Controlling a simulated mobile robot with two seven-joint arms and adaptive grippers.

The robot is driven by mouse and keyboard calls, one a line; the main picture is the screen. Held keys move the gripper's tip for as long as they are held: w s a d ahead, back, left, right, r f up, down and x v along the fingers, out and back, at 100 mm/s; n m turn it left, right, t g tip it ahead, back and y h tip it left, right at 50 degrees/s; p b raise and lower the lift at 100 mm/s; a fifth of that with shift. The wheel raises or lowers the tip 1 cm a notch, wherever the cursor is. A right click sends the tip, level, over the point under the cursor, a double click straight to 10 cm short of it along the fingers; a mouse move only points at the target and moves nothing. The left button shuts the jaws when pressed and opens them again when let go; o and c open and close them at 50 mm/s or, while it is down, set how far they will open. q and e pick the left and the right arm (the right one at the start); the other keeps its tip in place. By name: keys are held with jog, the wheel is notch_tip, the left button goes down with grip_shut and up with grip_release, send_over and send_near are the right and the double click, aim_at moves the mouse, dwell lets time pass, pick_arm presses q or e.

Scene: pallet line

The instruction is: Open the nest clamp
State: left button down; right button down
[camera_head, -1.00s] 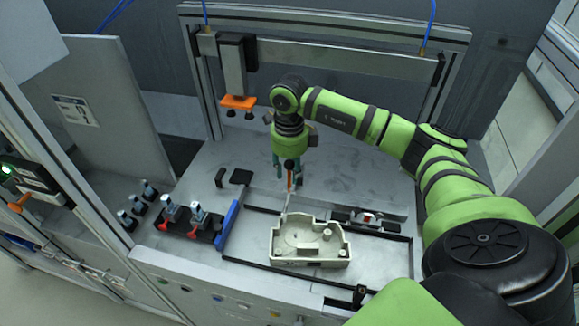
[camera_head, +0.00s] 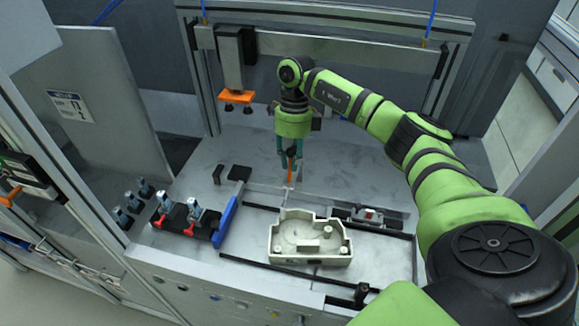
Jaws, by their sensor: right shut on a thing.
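The nest clamp shows as an upright orange handle (camera_head: 291,174) behind the pale moulded housing (camera_head: 309,238). My right gripper (camera_head: 290,163) points down from above and is shut on the orange handle. The gripper and arm hide part of the clamp, so its arm's exact angle is hard to tell. No clamp bar shows over the housing's rear edge. The housing lies in the nest between dark rails. My left gripper is not in view.
A blue bar (camera_head: 225,222) and a dark block with metal-topped parts (camera_head: 193,220) stand left of the housing. An orange suction head (camera_head: 237,97) hangs at the back left. A small device with a red part (camera_head: 369,214) sits right. The bench behind is mostly clear.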

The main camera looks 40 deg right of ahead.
jog(key=shift+w+d+f+g+y+b, duration=0.35)
jog(key=shift+w+d+g+y+b, duration=0.35)
jog(key=shift+b, duration=1.1)
jog(key=shift+w+d+r+y+b, duration=0.2)
jog(key=shift+y+b, duration=0.2)
jog(key=shift+b, duration=0.2)
jog(key=c, duration=1.3)
grip_release()
jog(key=shift+c, duration=0.2)
jog(key=shift+s, duration=0.15)
notch_tip(320, 180, up, 10)
